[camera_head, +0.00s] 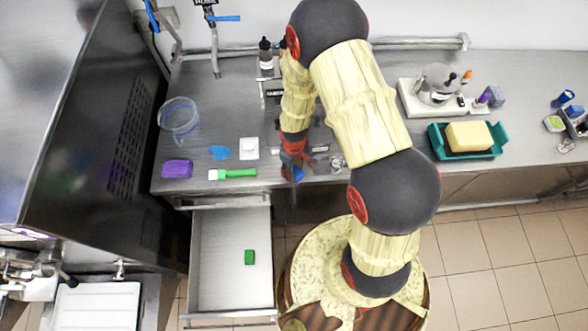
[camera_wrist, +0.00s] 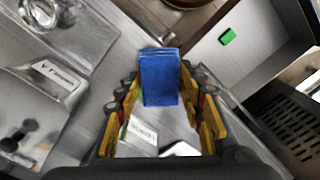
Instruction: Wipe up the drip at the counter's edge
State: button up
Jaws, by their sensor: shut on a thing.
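My gripper (camera_head: 291,165) is over the front edge of the steel counter (camera_head: 350,90), pointing down. In the wrist view its yellow fingers (camera_wrist: 159,92) are shut on a folded blue cloth (camera_wrist: 160,72), one finger on each side of it. A small part of the blue cloth also shows below the fingers in the head view (camera_head: 298,174). I cannot make out the drip in either view. My arm and gripper hide part of the counter edge.
An open drawer (camera_head: 215,270) with a green block (camera_head: 249,257) sticks out below the counter, left of my gripper. A green-handled brush (camera_head: 232,174), purple sponge (camera_head: 177,169) and clear tub (camera_head: 179,117) lie left. A teal tray (camera_head: 438,143) with a yellow sponge (camera_head: 468,136) stands right.

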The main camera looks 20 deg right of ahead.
jog(key=shift+f+b, duration=0.8)
jog(key=shift+f, duration=0.15)
jog(key=shift+w, duration=0.1)
jog(key=shift+w+d+r+b, duration=0.1)
jog(key=shift+w+d+b, duration=0.2)
jog(key=shift+w, duration=0.6)
jog(key=shift+w+d+b, duration=0.15)
jog(key=shift+w+d, duration=0.15)
jog(key=shift+w, duration=0.6)
jog(key=shift+w+d+f+b, duration=0.1)
jog(key=shift+w+d+b, duration=0.2)
jog(key=shift+w, duration=0.45)
jog(key=shift+w+d+f+b, duration=0.1)
jog(key=shift+w+d+b, duration=0.15)
jog(key=shift+w, duration=0.45)
jog(key=shift+w+r, duration=0.15)
jog(key=shift+w, duration=0.1)
jog(key=shift+s+a, duration=0.2)
jog(key=shift+s, duration=0.5)
jog(key=shift+s+a, duration=0.25)
jog(key=shift+s, duration=0.4)
jog(key=shift+s+a, duration=0.2)
jog(key=shift+s, duration=0.5)
